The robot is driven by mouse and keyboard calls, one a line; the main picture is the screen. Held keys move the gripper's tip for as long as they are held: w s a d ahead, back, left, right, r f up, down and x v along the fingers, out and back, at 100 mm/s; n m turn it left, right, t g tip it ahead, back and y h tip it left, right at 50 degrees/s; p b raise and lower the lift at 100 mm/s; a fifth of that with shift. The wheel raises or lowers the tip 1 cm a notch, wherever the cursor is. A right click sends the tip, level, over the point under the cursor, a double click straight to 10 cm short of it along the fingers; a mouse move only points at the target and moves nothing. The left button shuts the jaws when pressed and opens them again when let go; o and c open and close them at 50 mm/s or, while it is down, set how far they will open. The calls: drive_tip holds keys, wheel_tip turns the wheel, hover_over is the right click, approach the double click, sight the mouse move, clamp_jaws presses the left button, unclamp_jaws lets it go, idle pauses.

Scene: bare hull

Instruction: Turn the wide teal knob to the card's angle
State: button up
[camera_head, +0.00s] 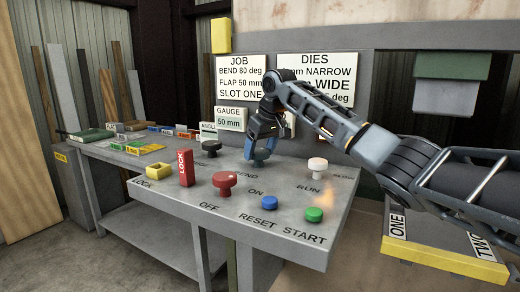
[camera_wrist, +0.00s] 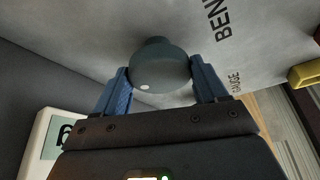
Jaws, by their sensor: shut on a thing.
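The wide teal knob (camera_head: 260,154) stands on the grey bench top beside the printed BEND label, partly hidden by my gripper (camera_head: 262,146) in the head view. In the wrist view the dark teal round knob (camera_wrist: 162,68) sits between the two blue fingers of my gripper (camera_wrist: 160,88), which is shut on it. A pale spot shows on the knob's side. The job card (camera_head: 240,78) on the back panel reads BEND 80 deg, FLAP 50 mm, SLOT ONE.
A black knob (camera_head: 211,147), red knob (camera_head: 224,181) and white knob (camera_head: 317,165) stand around the teal one. The red LOCK block (camera_head: 186,168), blue button (camera_head: 269,202) and green button (camera_head: 314,214) are nearer the front.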

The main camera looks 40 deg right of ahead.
drive_tip(key=shift+a+r, duration=0.1)
drive_tip(key=shift+r, duration=0.05)
drive_tip(key=m+p, duration=0.2)
drive_tip(key=shift+h+p, duration=0.4)
drive_tip(key=m+h+p, duration=0.1)
drive_tip(key=m+p, duration=0.2)
drive_tip(key=shift+m+g+p, duration=0.3)
drive_tip(key=shift+g+p, duration=0.1)
drive_tip(key=shift+h, duration=0.3)
drive_tip(key=o, duration=1)
drive_tip(key=shift+b+v, duration=0.35)
drive_tip(key=shift+v, duration=3.4)
